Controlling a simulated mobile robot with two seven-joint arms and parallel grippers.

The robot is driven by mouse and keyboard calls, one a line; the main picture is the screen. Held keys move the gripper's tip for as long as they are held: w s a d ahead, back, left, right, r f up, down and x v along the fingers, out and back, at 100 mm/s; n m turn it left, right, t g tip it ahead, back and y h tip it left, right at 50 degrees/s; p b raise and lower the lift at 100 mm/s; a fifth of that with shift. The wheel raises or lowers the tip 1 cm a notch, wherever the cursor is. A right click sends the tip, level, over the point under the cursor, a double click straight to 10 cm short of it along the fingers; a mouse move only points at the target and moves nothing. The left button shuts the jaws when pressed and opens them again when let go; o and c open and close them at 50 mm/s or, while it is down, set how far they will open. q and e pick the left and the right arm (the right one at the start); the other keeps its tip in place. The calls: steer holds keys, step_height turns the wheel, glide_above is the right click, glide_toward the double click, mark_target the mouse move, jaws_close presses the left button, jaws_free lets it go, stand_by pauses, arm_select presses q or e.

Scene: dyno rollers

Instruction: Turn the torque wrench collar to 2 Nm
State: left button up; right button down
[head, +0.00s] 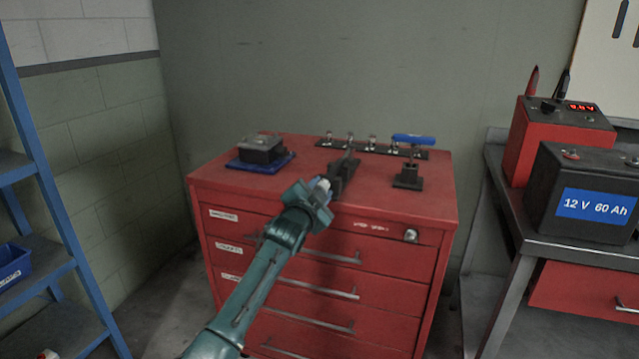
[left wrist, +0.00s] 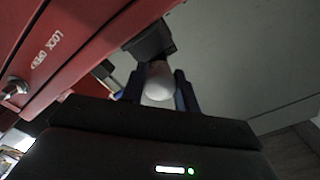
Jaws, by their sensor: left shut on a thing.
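The torque wrench (head: 345,168) appears to lie in a dark holder on top of the red drawer cabinet, pointing toward the front edge. My left gripper (head: 321,190) is at the near end of it, by the cabinet's front edge. In the left wrist view a pale, rounded end piece, seemingly the collar (left wrist: 158,82), sits between the two dark fingers, in front of a dark block (left wrist: 150,44). The gripper is shut on it. No scale or number on the collar can be read. My right gripper is not in view.
On the red cabinet (head: 230,188) stand a dark box on a blue tray (head: 262,155), a rail with several small fittings (head: 371,146), and a blue-handled tool on a black stand (head: 408,176). A bench with a battery (head: 570,165) is at right, blue shelving (head: 50,195) at left.

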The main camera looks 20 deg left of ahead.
arm_select(q)
steer(key=m+p, duration=0.1)
steer(key=m, duration=0.2)
steer(key=shift+r, duration=0.15)
steer(key=m+p, duration=0.1)
steer(key=m, duration=0.2)
steer(key=shift+m, duration=0.3)
steer(key=m+p, duration=0.1)
steer(key=m, duration=0.2)
steer(key=shift+m, duration=1)
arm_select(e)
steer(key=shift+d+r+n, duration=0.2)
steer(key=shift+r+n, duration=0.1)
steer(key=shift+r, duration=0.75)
arm_select(q)
steer(key=o, duration=1)
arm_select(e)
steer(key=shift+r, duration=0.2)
arm_select(q)
steer(key=shift+s+p, duration=0.1)
steer(key=shift+p, duration=0.2)
